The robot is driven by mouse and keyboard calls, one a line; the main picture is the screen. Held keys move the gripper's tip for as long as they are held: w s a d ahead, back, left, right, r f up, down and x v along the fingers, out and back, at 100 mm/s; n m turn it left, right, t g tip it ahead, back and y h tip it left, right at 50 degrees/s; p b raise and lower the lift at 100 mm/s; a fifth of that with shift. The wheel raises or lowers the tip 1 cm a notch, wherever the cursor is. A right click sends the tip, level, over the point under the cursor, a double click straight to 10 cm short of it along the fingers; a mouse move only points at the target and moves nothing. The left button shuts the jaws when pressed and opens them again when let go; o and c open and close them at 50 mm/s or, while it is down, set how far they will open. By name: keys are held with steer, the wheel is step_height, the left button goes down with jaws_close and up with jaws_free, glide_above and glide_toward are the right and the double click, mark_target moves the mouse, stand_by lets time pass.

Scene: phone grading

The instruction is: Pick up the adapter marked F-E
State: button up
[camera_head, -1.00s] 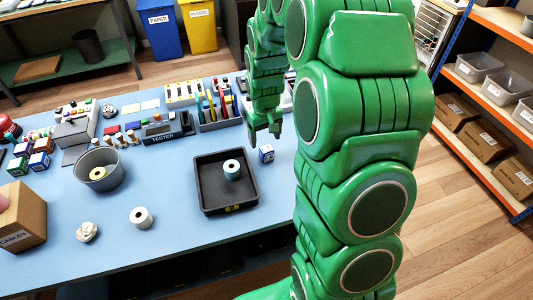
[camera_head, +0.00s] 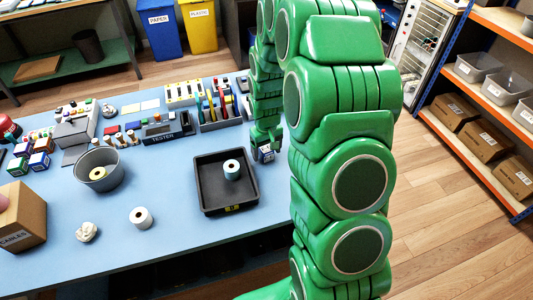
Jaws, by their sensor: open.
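A small blue-and-white block (camera_head: 266,157), probably an adapter, stands on the blue table just right of the black tray's far right corner. Its marking is too small to read. My gripper (camera_head: 264,148) is open and has come down at this block, with its fingers over or around its upper part. I cannot tell if they touch it. Several similar coloured blocks (camera_head: 39,161) with white labels stand at the table's left side; their markings are also unreadable.
The black tray (camera_head: 211,206) holds a white roll (camera_head: 232,169) close by. A tester (camera_head: 168,130) and a tool rack (camera_head: 220,122) stand behind. A grey bowl (camera_head: 98,181), another roll (camera_head: 140,217) and a cables box (camera_head: 22,216) are to the left. The table's front strip is clear.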

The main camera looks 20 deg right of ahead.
mark_target(266, 148)
steer(key=shift+c, duration=0.2)
steer(key=c, duration=1)
steer(key=shift+r, duration=0.5)
step_height(266, 148, up, 2)
steer(key=shift+r, duration=0.2)
steer(key=s+a+r, duration=0.1)
steer(key=s+r, duration=0.8)
steer(key=s, duration=0.5)
steer(key=shift+r, duration=0.35)
